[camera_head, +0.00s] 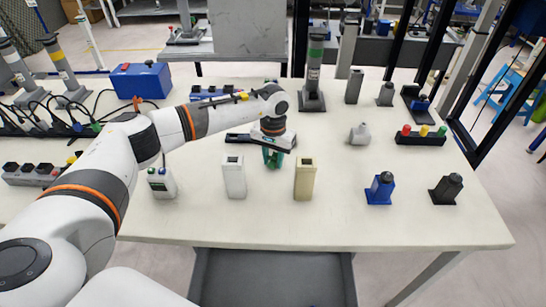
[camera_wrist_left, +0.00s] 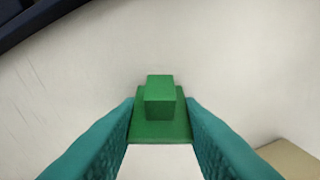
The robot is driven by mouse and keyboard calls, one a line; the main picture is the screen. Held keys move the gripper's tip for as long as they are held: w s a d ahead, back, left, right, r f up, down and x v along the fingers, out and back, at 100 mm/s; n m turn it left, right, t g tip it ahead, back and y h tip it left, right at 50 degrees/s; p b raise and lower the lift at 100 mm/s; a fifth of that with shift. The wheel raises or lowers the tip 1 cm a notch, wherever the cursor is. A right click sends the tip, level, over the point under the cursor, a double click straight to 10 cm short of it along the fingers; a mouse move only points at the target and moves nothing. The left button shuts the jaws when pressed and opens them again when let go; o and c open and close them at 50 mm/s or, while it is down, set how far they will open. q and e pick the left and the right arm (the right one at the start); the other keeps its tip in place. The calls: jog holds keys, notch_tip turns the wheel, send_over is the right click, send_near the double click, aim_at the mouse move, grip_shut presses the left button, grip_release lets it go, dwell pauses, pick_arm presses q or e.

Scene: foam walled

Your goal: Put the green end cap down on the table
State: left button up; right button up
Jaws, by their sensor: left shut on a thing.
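The green end cap (camera_wrist_left: 160,125) is between the two teal fingers of my left gripper (camera_wrist_left: 160,140) in the left wrist view. It has a flat square base with a smaller block on top, and both fingers touch its sides. In the head view my left gripper (camera_head: 272,158) points down over the middle of the pale table (camera_head: 330,225); the cap is hard to tell from the fingers there. I cannot tell whether the cap touches the table. My right gripper is not in view.
A white box (camera_head: 234,178) and a cream box (camera_head: 305,180) stand just in front of my left gripper. A blue piece (camera_head: 380,190) and a black piece (camera_head: 446,190) stand at the right. The table's front strip is bare.

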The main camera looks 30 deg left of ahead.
aim_at(273, 157)
pick_arm(q)
jog(key=shift+f, duration=0.25)
jog(key=o, duration=1)
jog(key=shift+r, duration=0.1)
jog(key=shift+c, duration=0.2)
jog(key=shift+r, duration=0.6)
notch_tip(273, 157, up, 11)
jog(key=b, duration=0.1)
